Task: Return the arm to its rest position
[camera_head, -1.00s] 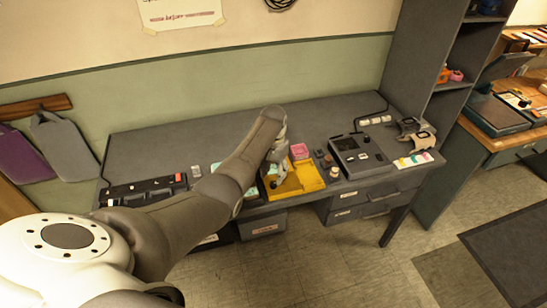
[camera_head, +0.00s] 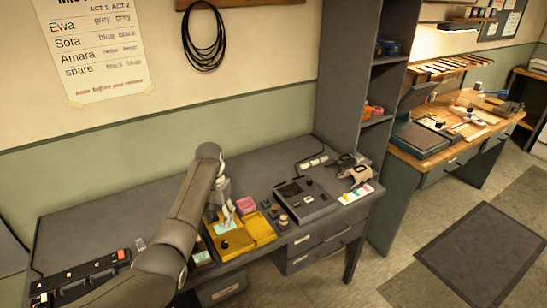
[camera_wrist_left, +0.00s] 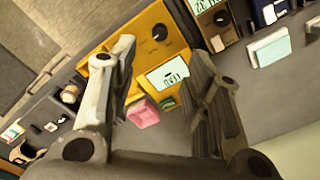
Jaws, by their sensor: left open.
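My left arm comes in from the lower left in the head view and reaches over the grey desk (camera_head: 95,215). My left gripper (camera_head: 228,218) is above the yellow tray (camera_head: 262,228). In the left wrist view the two fingers of the gripper (camera_wrist_left: 160,85) stand wide apart with nothing between them. Beyond them lie the yellow tray (camera_wrist_left: 140,22), with a dark knob and a pale label on it, and a pink block (camera_wrist_left: 143,112). Whether the fingers touch anything cannot be told. My right gripper is in neither view.
A grey device (camera_head: 305,197) stands right of the tray, and a pink box (camera_head: 245,204) behind it. A black strip (camera_head: 80,277) lies on the desk's left. A tall grey shelf (camera_head: 345,90) rises at the right end. The floor in front is open.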

